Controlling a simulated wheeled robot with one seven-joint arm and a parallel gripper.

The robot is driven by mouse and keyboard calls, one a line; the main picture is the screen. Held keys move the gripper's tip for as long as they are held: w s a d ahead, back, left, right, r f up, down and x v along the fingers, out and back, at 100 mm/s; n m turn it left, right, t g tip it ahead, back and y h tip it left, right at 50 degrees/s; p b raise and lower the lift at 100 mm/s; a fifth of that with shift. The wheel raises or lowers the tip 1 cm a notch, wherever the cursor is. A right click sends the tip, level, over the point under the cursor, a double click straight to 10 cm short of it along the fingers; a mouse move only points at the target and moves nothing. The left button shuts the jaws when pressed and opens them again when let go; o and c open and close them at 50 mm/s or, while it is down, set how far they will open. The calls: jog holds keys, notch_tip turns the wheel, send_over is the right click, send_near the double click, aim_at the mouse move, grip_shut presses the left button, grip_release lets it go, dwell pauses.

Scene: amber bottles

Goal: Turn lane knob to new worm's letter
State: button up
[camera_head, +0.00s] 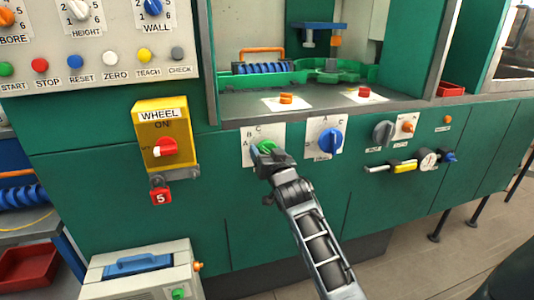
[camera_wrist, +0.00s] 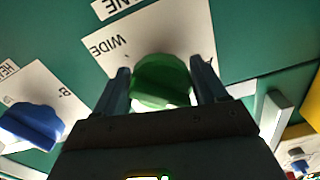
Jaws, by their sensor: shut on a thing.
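The green knob (camera_head: 267,146) sits on a white plate on the green machine front, with letters A, B and C around it. My gripper (camera_head: 266,152) reaches it from below right. In the wrist view, my two fingers (camera_wrist: 163,85) stand on either side of the green knob (camera_wrist: 160,80) and are shut on it. The plate (camera_wrist: 125,40) there reads "WIDE" upside down. The knob's pointer is hidden by my gripper, so I cannot tell its letter. A blue ridged roller (camera_head: 265,68), possibly the worm, lies in a green tray inside the bay.
A blue knob (camera_head: 329,140) on its own lettered plate is close right of the green knob. A yellow WHEEL box (camera_head: 160,130) with a red switch is to the left. A grey knob (camera_head: 383,132) and gauge fittings (camera_head: 428,160) are farther right.

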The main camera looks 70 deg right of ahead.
jog(key=c, duration=0.3)
jog(key=shift+n, duration=0.4)
jog(key=shift+r+n+p, duration=0.1)
jog(key=shift+n+p, duration=0.85)
jog(key=shift+n, duration=0.25)
jog(key=shift+s+n+p, duration=0.1)
jog(key=shift+n+p, duration=0.55)
jog(key=shift+n, duration=0.75)
jog(key=o, duration=0.9)
jog(key=shift+o, duration=0.2)
